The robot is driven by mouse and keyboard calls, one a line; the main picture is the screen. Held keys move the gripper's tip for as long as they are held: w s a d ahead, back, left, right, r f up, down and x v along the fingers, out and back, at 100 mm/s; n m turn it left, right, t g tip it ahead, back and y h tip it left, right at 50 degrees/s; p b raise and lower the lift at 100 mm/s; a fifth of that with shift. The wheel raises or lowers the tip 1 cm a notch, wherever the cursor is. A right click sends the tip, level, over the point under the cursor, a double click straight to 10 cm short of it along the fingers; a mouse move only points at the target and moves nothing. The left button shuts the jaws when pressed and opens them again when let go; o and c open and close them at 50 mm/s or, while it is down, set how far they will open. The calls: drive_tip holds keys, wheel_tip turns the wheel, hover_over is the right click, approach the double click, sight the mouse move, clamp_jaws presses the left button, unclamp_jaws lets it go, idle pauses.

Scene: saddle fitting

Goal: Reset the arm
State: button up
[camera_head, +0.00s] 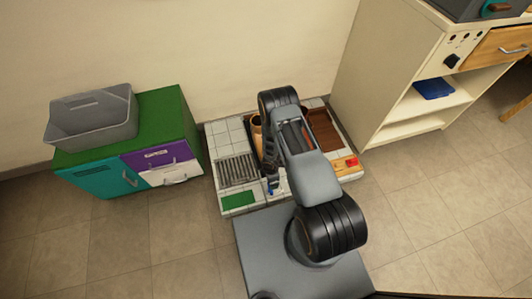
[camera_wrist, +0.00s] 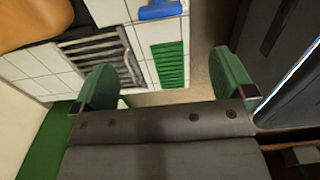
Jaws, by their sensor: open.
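My gripper (camera_wrist: 166,84) is open, with its two green fingers wide apart and nothing between them in the wrist view. In the head view my arm reaches over a low white-tiled platform (camera_head: 222,139), and the arm hides most of the gripper. In the wrist view the fingers are over the platform's edge area, close to a green slatted pad (camera_wrist: 169,66) and a metal grate (camera_wrist: 100,52). A blue object (camera_wrist: 160,10) lies just beyond the pad. A tan-orange rounded thing (camera_wrist: 30,22) shows at the upper left, partly cut off.
A grey bin (camera_head: 92,118) stands on a green-topped cabinet (camera_head: 168,110) at the left. A brown tray (camera_head: 322,130) and a red block (camera_head: 351,161) are on the platform's right side. A cream shelf unit (camera_head: 385,60) stands at the right. Floor is clear at the lower left.

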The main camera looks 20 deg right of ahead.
drive_tip(key=s+d+r+m+g+h, duration=0.2)
drive_tip(key=s+d+r+m, duration=0.1)
drive_tip(key=s+r+m, duration=0.15)
drive_tip(key=s+a+r+m+t+y+p, duration=0.1)
drive_tip(key=r+m+p, duration=0.5)
drive_tip(key=r, duration=2.4)
drive_tip(key=s+a+r+m+t+y+p, duration=0.1)
drive_tip(key=s+r+m+p, duration=0.3)
drive_tip(key=r+p, duration=0.9)
wheel_tip(320, 180, up, 18)
drive_tip(key=m, duration=0.3)
drive_tip(key=shift+s+a+t, duration=0.15)
drive_tip(key=shift+a+t, duration=0.15)
drive_tip(key=shift+a, duration=0.05)
drive_tip(key=r+t+p, duration=0.1)
drive_tip(key=r, duration=0.2)
drive_tip(key=r+t+p, duration=0.1)
drive_tip(key=r+p, duration=0.1)
drive_tip(key=r, duration=0.2)
drive_tip(key=s+r+t+p, duration=0.1)
drive_tip(key=r+p, duration=0.1)
drive_tip(key=r, duration=0.1)
drive_tip(key=shift+a+r+m, duration=0.1)
drive_tip(key=shift+r+m, duration=0.2)
drive_tip(key=shift+m, duration=0.05)
